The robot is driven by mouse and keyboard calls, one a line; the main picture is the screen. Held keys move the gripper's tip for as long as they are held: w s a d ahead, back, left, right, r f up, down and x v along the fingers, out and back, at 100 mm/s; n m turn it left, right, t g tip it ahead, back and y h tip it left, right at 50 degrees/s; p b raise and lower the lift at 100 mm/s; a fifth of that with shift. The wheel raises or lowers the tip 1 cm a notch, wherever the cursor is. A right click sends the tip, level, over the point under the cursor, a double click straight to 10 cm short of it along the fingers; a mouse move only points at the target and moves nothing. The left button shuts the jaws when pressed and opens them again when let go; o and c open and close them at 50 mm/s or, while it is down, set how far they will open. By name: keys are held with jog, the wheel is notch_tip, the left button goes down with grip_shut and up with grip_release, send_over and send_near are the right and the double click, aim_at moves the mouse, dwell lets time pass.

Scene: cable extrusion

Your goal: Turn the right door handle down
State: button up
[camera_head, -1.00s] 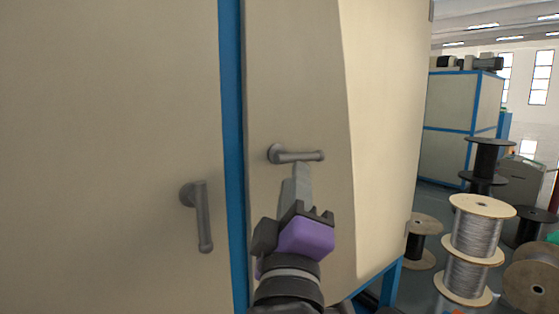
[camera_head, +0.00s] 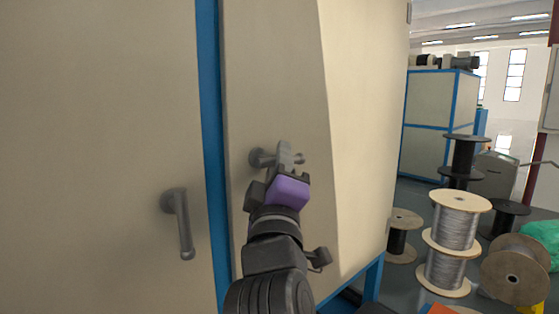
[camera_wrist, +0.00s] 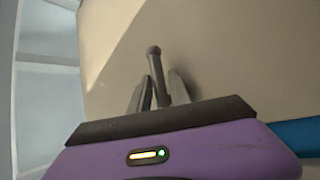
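The right door handle (camera_head: 258,158) is a grey lever on the right beige door, still level with its free end pointing right. My gripper (camera_head: 284,152), with a purple body, is at this lever and hides its middle in the head view. In the wrist view the lever (camera_wrist: 154,62) runs between the two grey fingers of my gripper (camera_wrist: 159,82). The fingers stand apart on either side of it, with narrow gaps showing; contact is not clear.
The left door's handle (camera_head: 182,225) hangs down, left of the blue post (camera_head: 211,150). Cable spools (camera_head: 455,230) stand on the floor to the right. A beige and blue cabinet (camera_head: 430,105) stands behind them.

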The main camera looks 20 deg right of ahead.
grip_shut()
jog(key=shift+a, duration=0.1)
dwell(1.2)
